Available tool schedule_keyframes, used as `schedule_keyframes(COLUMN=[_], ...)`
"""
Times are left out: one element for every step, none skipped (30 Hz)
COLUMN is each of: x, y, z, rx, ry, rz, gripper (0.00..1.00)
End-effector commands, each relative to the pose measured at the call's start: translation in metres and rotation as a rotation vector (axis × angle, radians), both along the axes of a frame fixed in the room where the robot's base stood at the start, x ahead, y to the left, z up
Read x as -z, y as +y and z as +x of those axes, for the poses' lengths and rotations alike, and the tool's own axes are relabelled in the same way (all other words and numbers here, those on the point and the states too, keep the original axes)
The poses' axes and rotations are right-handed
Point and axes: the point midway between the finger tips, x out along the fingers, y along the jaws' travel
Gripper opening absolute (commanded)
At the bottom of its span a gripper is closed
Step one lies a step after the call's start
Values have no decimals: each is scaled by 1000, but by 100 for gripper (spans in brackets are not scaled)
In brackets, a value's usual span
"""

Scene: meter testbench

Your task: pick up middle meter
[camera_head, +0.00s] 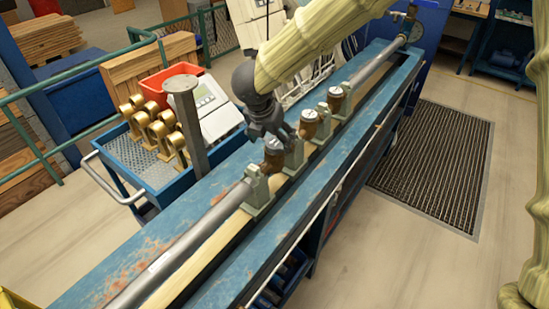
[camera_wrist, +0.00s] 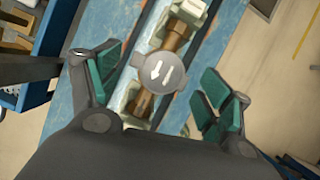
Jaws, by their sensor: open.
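Three brass meters with pale round caps sit in a row along the bench: the near meter (camera_head: 273,153), the middle meter (camera_head: 310,122) and the far meter (camera_head: 335,97). My gripper (camera_head: 272,131) is over the row, beside the near meter and left of the middle one in the head view. I cannot tell for certain which meter this is. No finger visibly touches it.
Pale green clamps (camera_head: 257,190) stand between the meters, and a grey pipe (camera_head: 180,245) runs along the blue bench (camera_head: 160,225).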

Motion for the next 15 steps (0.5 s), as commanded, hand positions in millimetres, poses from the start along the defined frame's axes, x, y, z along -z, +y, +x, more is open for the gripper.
schedule_keyframes(x=[8,11,14,16,18,19,21,23,27,31,35,40,45,49,54], y=[-1,-1,-2,-2,-2,-3,-3,-4,-5,-7,-8,-10,-11,-11,-12], z=[3,4,6,7,7,6,6,6,6,7,8,9,9,10,12], rx=[0,-1,-2,-2,-3,-3,-2,-3,-4,-4,-3,-4,-5,-4,-4], ry=[5,5,4,4,4,3,3,4,4,5,5,6,6,7,5], rz=[0,-2,-2,-1,-2,-2,-1,-2,-2,-3,-3,-3,-3,-3,-2], gripper=[78,78,78,78,78,78,78,78,78,78,78,78,78,78,78])
